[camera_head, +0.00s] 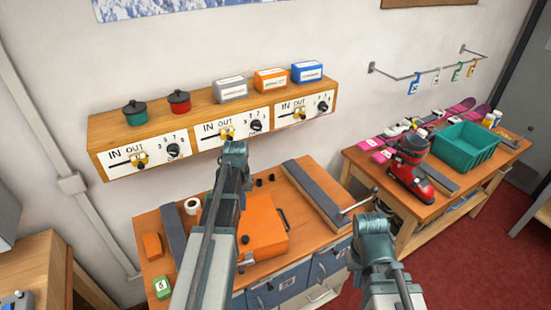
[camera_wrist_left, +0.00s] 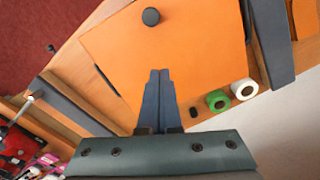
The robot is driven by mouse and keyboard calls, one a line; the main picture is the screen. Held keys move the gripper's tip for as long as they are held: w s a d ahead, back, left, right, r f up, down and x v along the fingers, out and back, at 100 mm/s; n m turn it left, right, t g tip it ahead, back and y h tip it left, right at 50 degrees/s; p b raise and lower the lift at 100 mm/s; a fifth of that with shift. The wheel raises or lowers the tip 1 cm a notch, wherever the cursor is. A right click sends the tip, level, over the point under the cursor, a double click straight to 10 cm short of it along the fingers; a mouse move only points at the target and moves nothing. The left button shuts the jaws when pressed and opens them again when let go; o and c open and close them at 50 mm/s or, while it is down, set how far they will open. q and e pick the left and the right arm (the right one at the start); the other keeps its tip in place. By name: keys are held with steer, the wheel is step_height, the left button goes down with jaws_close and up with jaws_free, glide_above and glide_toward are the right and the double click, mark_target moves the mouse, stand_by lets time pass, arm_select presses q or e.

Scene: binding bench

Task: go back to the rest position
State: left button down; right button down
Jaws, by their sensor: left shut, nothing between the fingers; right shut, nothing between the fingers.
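My left gripper (camera_head: 234,150) reaches up over the bench in front of the wall shelf. Its fingers also show in the left wrist view (camera_wrist_left: 160,75), closed together with nothing between them. In that view they hang over an orange flat-topped box (camera_wrist_left: 165,45) with a black knob (camera_wrist_left: 151,17). I cannot tell whether they touch it. The orange box (camera_head: 262,222) sits on the bench, partly hidden by my left arm. My right gripper (camera_head: 370,222) is at the bench's right front corner, shut and empty; its fingertips are hard to make out.
A wooden shelf (camera_head: 140,140) with dials, pots and boxes hangs behind. Dark rails (camera_head: 312,193) flank the orange box; a handle (camera_head: 358,202) sticks out right. A white roll (camera_head: 192,206) lies at left.

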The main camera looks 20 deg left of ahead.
arm_select(q)
steer(key=s+d+f+m+b, duration=0.2)
steer(key=s+d+b, duration=0.1)
steer(key=d, duration=0.6)
steer(key=s+d+f+m+b, duration=0.2)
steer(key=s+d, duration=0.4)
steer(key=d, duration=0.4)
steer(key=s+d+f+m+y+b, duration=0.1)
steer(key=s+d+f+m+b, duration=0.2)
steer(key=d, duration=0.6)
steer(key=shift+s+d+f+m+b, duration=0.35)
steer(key=shift+s+f, duration=0.4)
steer(key=shift+s, duration=0.2)
